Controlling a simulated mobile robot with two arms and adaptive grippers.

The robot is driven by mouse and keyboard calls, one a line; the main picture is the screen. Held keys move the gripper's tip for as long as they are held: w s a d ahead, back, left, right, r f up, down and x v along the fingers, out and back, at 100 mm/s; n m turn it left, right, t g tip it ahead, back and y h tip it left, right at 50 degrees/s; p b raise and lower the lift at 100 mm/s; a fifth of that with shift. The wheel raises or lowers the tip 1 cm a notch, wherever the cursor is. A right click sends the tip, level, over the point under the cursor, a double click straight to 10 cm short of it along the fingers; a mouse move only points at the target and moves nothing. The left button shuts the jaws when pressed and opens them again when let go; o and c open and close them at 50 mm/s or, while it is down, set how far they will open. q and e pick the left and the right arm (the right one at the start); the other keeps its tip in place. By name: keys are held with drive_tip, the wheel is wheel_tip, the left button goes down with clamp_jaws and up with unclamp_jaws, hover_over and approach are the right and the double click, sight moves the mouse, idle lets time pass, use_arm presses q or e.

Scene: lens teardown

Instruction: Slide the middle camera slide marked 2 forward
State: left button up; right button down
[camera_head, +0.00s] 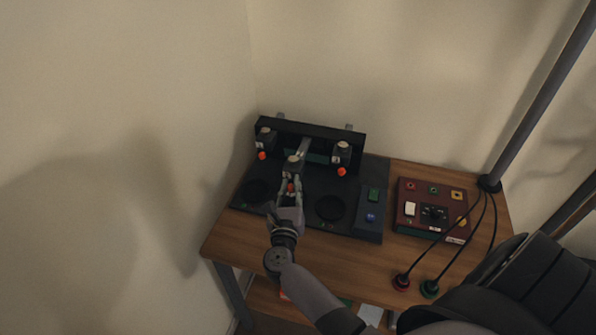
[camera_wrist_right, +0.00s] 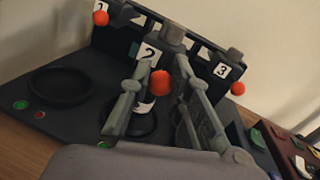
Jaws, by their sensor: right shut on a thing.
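The middle camera slide marked 2 (camera_head: 293,163) has a grey cap, a white label and an orange knob. Its label 2 (camera_wrist_right: 150,54) and orange knob (camera_wrist_right: 160,83) show in the right wrist view. In the head view it stands nearer the front than its two neighbours, with a grey bar (camera_head: 304,147) running back from it to the black frame. My right gripper (camera_head: 290,188) is shut on the orange knob, one finger on each side. The fingers hide part of the slide and the middle round ring below. My left gripper is not in view.
Slide 1 (camera_head: 265,138) and slide 3 (camera_head: 342,152) flank it, each with an orange knob. Round black rings (camera_head: 330,208) lie on the dark base. A control strip (camera_head: 372,205) and a red box (camera_head: 431,208) with cables stand right on the wooden table (camera_head: 350,262).

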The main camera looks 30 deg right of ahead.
drive_tip(key=shift+s+a+f, duration=0.2)
drive_tip(key=shift+s+a, duration=0.55)
drive_tip(key=shift+a, duration=0.15)
drive_tip(key=c, duration=1.8)
unclamp_jaws()
drive_tip(key=shift+c, duration=0.2)
drive_tip(key=shift+o, duration=1.3)
drive_tip(key=shift+s+a+r, duration=0.15)
drive_tip(key=shift+s, duration=0.05)
drive_tip(key=shift+o, duration=0.6)
drive_tip(key=shift+w, duration=0.1)
drive_tip(key=v, duration=1.2)
